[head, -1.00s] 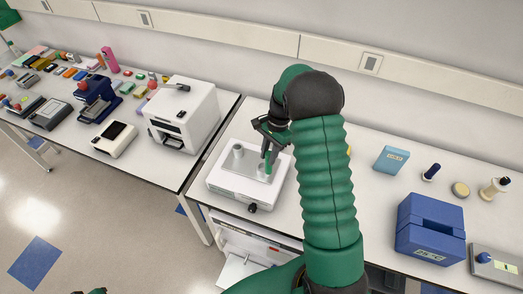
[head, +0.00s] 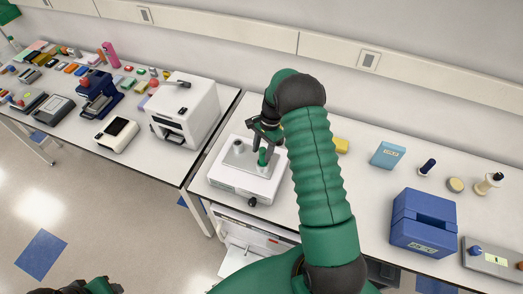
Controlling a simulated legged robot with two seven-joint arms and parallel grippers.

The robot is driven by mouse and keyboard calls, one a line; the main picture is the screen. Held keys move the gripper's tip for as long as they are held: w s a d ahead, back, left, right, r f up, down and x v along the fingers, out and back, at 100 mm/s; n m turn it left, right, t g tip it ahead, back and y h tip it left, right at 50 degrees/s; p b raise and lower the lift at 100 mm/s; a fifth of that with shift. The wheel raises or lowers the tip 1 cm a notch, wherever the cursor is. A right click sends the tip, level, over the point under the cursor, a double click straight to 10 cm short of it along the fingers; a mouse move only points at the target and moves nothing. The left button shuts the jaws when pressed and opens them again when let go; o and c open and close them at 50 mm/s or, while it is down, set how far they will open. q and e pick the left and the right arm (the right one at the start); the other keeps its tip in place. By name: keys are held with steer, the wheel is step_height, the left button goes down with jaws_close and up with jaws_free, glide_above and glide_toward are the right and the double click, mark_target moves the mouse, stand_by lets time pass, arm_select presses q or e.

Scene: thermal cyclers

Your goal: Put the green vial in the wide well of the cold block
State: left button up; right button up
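The cold block is a white unit with a grey top plate (head: 235,161), on the bench left of my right arm. A grey round well (head: 239,146) shows at the plate's left. The green vial (head: 262,158) stands upright at the plate's right-hand well position; its lower end and the well's rim are hard to make out. My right gripper (head: 258,142) is over the plate at the vial, with a dark finger just left of the vial's top. The other finger is not clear, so its grip is uncertain. My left gripper (head: 92,287) is partly cut off at the bottom left.
A white boxy machine (head: 185,110) stands left of the cold block. Many small items crowd the far left bench.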

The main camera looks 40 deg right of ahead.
steer(key=shift+s+d, duration=0.1)
steer(key=shift+d+r+b, duration=0.25)
steer(key=shift+r+b, duration=0.15)
steer(key=a+b+v, duration=0.1)
steer(key=b+v, duration=0.3)
steer(key=v, duration=0.7)
steer(key=s+a+f+n+t+h, duration=0.1)
steer(key=s+a+n, duration=0.3)
steer(key=a+n, duration=0.2)
steer(key=s+a+f+n+h, duration=0.1)
steer(key=s+a+n, duration=0.4)
steer(key=a, duration=0.5)
steer(key=s+a+f+n+t, duration=0.1)
steer(key=s+a+n, duration=0.3)
steer(key=a+n, duration=0.2)
steer(key=shift+s+a+n+t+h, duration=0.3)
steer(key=shift+a+h, duration=0.1)
steer(key=shift+a, duration=0.65)
